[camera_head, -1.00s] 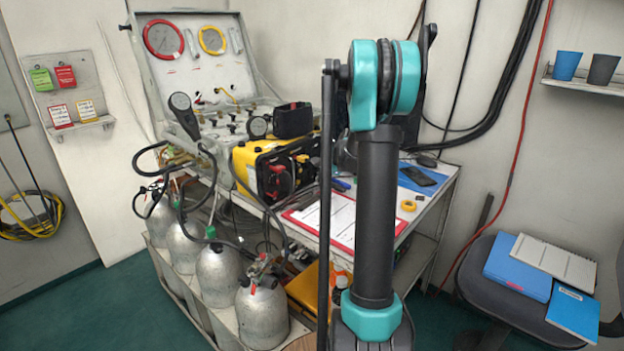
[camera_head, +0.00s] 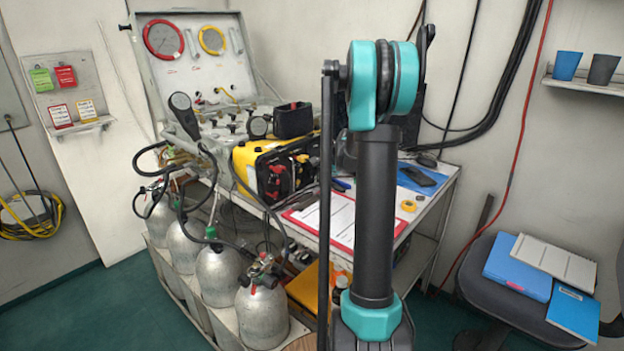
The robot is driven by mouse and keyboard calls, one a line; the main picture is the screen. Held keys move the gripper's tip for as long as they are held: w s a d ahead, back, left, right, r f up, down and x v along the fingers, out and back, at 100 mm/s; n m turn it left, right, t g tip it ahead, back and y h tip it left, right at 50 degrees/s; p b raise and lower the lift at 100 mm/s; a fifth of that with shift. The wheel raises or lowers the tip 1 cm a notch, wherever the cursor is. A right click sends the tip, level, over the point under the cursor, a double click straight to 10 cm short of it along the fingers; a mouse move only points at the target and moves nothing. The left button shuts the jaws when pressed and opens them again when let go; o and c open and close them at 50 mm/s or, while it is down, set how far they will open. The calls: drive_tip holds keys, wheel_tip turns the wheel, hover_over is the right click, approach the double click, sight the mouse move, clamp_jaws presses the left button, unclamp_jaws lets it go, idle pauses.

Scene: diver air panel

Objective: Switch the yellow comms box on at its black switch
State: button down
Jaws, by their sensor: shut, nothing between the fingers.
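The yellow comms box (camera_head: 246,163) stands on the bench left of my arm, beside the air panel. Its dark front (camera_head: 277,181) faces right and toward me and carries red and black fittings. I cannot single out the black switch or tell its position at this size. My arm stands upright in the middle of the view, right of the box. My gripper does not show; I cannot tell where it is relative to the box.
The open panel case (camera_head: 247,75) with gauges stands behind the box. A black case (camera_head: 293,120) sits by the box's top. Grey cylinders (camera_head: 219,277) and dark hoses stand in front and left. A red-edged clipboard (camera_head: 308,219) lies right of the box. A chair (camera_head: 490,287) stands at right.

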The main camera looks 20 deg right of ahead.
idle(0.6)
drive_tip(key=shift+w+a, duration=0.25)
drive_tip(key=shift+w, duration=0.1)
drive_tip(key=shift+w+a+f, duration=0.1)
drive_tip(key=shift+w+a, duration=0.05)
drive_tip(key=shift+w, duration=0.1)
idle(0.6)
drive_tip(key=shift+s, duration=0.1)
drive_tip(key=shift+s+d, duration=0.4)
drive_tip(key=shift+s, duration=0.1)
drive_tip(key=shift+s, duration=0.1)
idle(0.3)
drive_tip(key=shift+s+d+r, duration=0.2)
drive_tip(key=shift+s+d, duration=0.5)
drive_tip(key=shift+s, duration=0.3)
drive_tip(key=shift+s+d+r, duration=0.2)
drive_tip(key=shift+s+d, duration=0.45)
drive_tip(key=shift+s, duration=0.35)
